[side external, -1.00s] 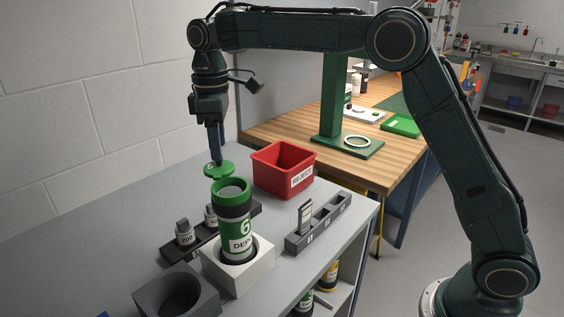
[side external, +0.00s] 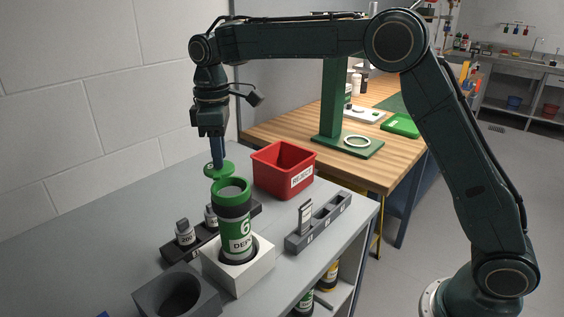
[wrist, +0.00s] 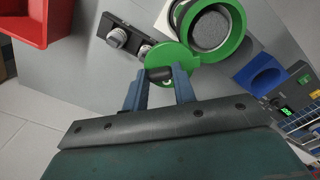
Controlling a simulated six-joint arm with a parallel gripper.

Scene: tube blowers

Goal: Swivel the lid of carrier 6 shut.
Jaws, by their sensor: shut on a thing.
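A red REJECT bin (side external: 284,170) stands behind the carrier. A dark rack with small weights (side external: 185,233) is on the left, a grey slotted rack (side external: 318,222) on the right. A dark grey empty holder (side external: 177,294) stands in front. A blue holder (wrist: 262,75) shows in the wrist view.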

